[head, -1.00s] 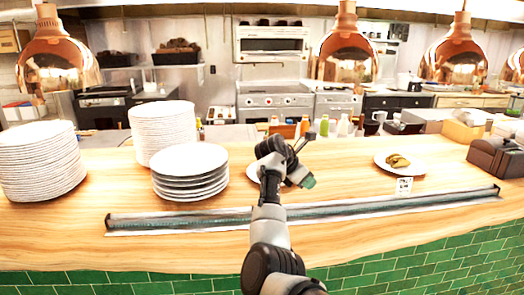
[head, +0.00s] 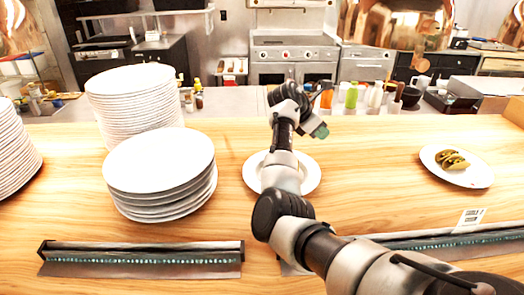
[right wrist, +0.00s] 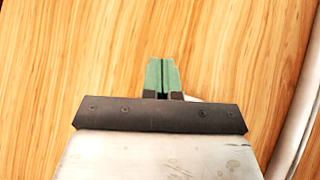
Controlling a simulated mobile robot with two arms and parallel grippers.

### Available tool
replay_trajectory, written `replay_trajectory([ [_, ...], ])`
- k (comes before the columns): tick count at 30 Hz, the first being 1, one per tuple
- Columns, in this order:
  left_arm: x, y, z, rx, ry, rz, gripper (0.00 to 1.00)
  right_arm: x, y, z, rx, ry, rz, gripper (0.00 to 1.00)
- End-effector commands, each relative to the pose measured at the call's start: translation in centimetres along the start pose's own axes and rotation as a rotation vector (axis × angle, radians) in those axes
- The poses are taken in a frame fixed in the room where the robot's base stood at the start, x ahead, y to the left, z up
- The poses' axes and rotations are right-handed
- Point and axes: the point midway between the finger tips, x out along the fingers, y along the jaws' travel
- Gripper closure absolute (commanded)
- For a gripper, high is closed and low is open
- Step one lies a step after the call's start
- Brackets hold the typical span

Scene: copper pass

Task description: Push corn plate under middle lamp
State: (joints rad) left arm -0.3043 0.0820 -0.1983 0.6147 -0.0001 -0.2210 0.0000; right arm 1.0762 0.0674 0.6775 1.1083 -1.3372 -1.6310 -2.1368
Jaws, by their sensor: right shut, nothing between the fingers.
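A white plate (head: 252,178) lies on the wooden counter (head: 370,210), mostly behind my right arm. What is on it is hidden, so I cannot tell whether corn is there. My right gripper (head: 320,131) has green fingertips and is over the counter beyond that plate. In the right wrist view its fingers (right wrist: 162,77) are shut together with nothing between them, above bare wood. A copper lamp (head: 430,25) hangs at the top, right of centre and cut off. Another copper lamp (head: 18,30) is at the top left. My left gripper is not in view.
A white plate (head: 432,165) with taco-like food (head: 452,160) lies at the right. Plate stacks (head: 160,160) (head: 135,100) (head: 12,155) stand at the left. A long dark strip (head: 140,260) runs along the front. Bottles (head: 352,95) stand behind. Wood between the two single plates is clear.

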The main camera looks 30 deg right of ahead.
Motion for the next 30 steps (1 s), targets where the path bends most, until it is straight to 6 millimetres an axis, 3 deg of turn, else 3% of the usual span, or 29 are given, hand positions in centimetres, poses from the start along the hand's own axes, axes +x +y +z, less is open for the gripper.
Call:
replay_trajectory([
  [26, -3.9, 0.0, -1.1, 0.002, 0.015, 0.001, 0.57, -13.9, 0.0, -13.5, -0.005, 0.000, 0.002, 1.00],
  [30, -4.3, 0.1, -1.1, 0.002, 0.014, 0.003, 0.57, -11.5, -0.1, -15.4, -0.004, 0.000, -0.004, 1.00],
])
